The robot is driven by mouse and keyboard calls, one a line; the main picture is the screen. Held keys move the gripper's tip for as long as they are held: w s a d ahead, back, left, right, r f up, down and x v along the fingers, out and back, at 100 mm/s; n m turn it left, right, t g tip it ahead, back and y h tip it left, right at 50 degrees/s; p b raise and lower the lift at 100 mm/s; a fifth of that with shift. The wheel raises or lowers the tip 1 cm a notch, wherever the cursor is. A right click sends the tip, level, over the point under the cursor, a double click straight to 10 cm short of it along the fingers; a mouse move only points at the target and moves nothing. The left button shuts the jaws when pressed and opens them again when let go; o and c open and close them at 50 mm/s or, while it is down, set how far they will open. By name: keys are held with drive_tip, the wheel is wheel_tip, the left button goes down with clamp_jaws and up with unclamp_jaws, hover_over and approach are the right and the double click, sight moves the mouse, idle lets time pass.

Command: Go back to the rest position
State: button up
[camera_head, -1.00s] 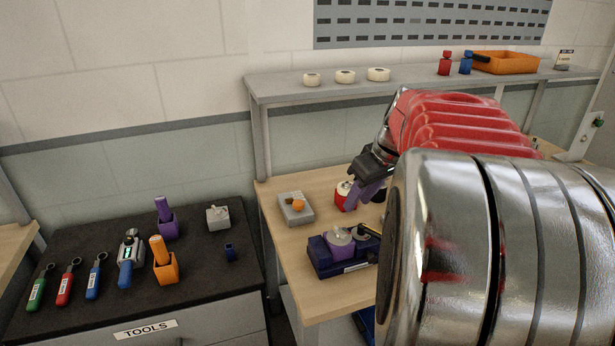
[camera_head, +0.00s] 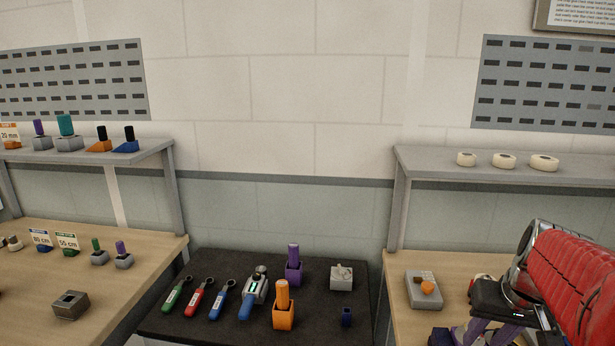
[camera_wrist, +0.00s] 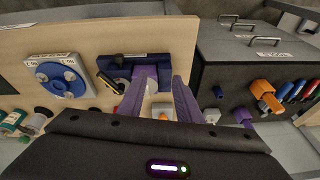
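My gripper (camera_head: 468,335) is at the lower right of the head view, over the right wooden bench (camera_head: 395,300), with its purple fingers pointing down and cut by the frame edge. In the wrist view my gripper (camera_wrist: 163,78) shows two purple fingers spread apart with nothing held between them. Behind the fingers lies a dark blue tray (camera_wrist: 118,70) with purple and grey parts, partly hidden by the left finger.
A grey block with an orange knob (camera_head: 424,290) sits on the right bench beside my gripper. A black tool cabinet (camera_head: 230,270) with several tools stands in the middle. A shelf (camera_head: 430,160) with tape rolls (camera_head: 504,160) is above the right bench. The left bench (camera_head: 50,250) holds small parts.

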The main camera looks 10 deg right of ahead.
drive_tip(key=s+a+n+t, duration=0.1)
drive_tip(key=s+a+n, duration=0.1)
drive_tip(key=a, duration=1)
drive_tip(key=s+a+n+t, duration=0.1)
drive_tip(key=s+a+n, duration=0.2)
drive_tip(key=a, duration=1)
drive_tip(key=shift+s+r+y, duration=0.35)
drive_tip(key=shift+s+y, duration=0.05)
drive_tip(key=shift+s, duration=0.25)
drive_tip(key=shift+d, duration=0.1)
